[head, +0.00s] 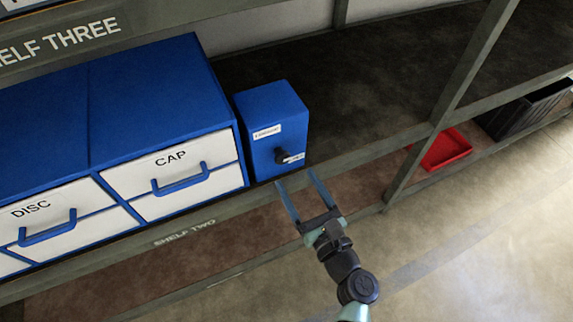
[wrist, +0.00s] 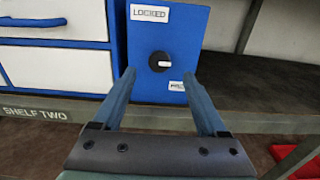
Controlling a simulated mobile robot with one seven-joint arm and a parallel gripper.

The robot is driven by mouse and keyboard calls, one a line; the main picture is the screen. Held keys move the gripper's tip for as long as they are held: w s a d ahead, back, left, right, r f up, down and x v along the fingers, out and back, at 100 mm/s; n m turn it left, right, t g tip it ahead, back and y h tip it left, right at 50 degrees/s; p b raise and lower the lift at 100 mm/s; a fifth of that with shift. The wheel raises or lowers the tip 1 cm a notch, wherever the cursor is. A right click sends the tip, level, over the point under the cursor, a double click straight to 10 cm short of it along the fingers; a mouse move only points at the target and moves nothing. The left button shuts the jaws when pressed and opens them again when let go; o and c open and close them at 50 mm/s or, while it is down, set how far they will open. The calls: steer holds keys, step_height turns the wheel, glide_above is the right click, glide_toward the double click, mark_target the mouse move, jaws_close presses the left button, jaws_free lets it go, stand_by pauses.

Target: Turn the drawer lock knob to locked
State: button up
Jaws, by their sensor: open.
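The black lock knob (head: 282,156) is on the front of a small blue box (head: 270,105) on the shelf. In the wrist view the round knob (wrist: 159,62) has a white mark pointing right. A white label (wrist: 150,13) reading LOCKED is above it. A second label (wrist: 177,86) is at its lower right, partly hidden by my right finger and unreadable. My gripper (head: 297,177) is open and empty, below and in front of the box face. In the wrist view its fingertips (wrist: 160,73) flank the knob, seemingly apart from it.
A blue cabinet with white drawers marked CAP (head: 172,178) and DISC (head: 45,213) stands left of the box. The SHELF TWO edge beam (head: 190,238) runs below. A shelf post (head: 455,95) and a red tray (head: 445,150) are at right. The shelf right of the box is clear.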

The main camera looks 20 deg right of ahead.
mark_target(284, 160)
steer(key=w+b, duration=0.1)
steer(key=w, duration=0.4)
steer(key=shift+w+a, duration=0.15)
steer(key=shift+w, duration=0.25)
jaws_close()
